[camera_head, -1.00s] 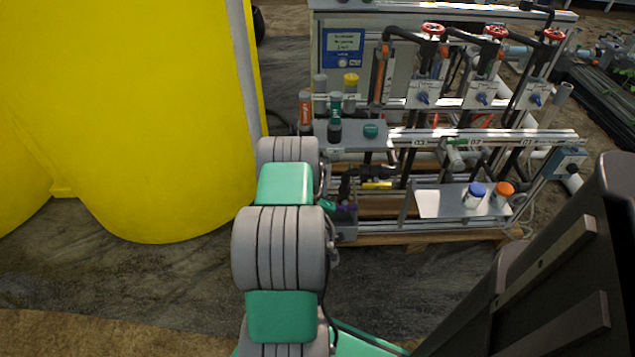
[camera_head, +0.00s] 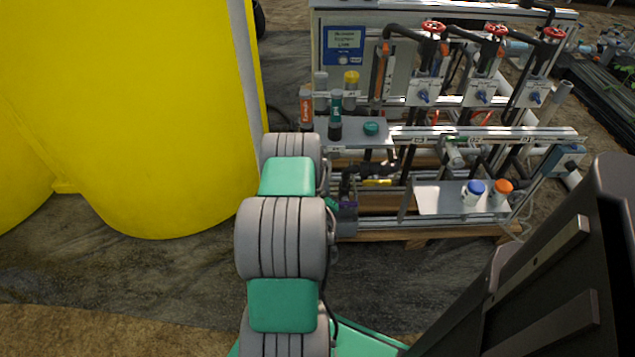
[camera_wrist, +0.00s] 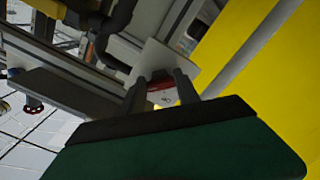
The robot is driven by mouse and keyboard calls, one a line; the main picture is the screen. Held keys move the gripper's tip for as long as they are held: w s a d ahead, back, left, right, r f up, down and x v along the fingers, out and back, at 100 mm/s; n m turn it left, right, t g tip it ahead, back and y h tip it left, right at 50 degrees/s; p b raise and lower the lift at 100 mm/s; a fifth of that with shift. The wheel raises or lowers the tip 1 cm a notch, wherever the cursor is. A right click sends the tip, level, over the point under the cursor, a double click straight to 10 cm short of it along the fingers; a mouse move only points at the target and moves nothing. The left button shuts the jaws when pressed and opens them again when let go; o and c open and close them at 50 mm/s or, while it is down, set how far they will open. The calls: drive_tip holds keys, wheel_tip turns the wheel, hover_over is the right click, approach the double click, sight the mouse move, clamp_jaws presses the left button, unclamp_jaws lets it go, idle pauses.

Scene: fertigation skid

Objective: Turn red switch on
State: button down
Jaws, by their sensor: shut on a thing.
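In the wrist view, a small red switch (camera_wrist: 161,86) sits in front of a pale square plate (camera_wrist: 190,66). My gripper (camera_wrist: 160,88) has its two dark fingers on either side of the red switch and is shut on it. The green body of the gripper fills the bottom of the wrist view and covers what lies below. In the head view my arm stretches towards the left end of the skid. The red switch cannot be made out there, and the switch's on or off position is not clear.
A large yellow tank (camera_head: 150,120) stands close to the left of my arm. The skid carries red valve wheels (camera_head: 433,27), a grey shelf (camera_head: 440,199) with a blue-capped bottle (camera_head: 473,193) and an orange-capped bottle (camera_head: 500,193). Bare floor lies in front of the skid.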

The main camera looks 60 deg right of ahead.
drive_tip(key=c, duration=0.9)
unclamp_jaws()
drive_tip(key=v, duration=0.8)
drive_tip(key=shift+p, duration=0.3)
